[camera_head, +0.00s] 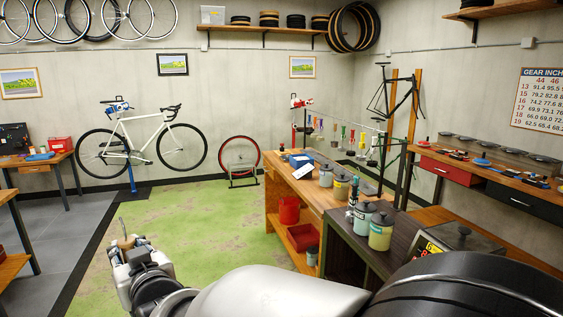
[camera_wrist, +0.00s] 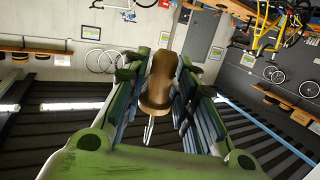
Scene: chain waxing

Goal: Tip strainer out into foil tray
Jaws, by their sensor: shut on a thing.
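My gripper (camera_wrist: 157,100) is shut on a brown rounded wooden handle, which I take to be the strainer's handle (camera_wrist: 158,85); a thin metal stem shows below it. In the head view my gripper (camera_head: 127,248) is at the lower left, over the green floor and well left of the workbench, with a small brown piece of the held handle (camera_head: 126,243) on top. The strainer's bowl and anything in it do not show in either view. I cannot make out a foil tray in either view.
The wooden workbench (camera_head: 290,192) holds grey jars (camera_head: 326,177), a blue box (camera_head: 300,160) and a white card. A dark cabinet (camera_head: 345,242) with more jars (camera_head: 381,232) and a scale (camera_head: 450,245) stands nearer. The green floor (camera_head: 215,230) is open; a white bicycle (camera_head: 142,145) stands behind.

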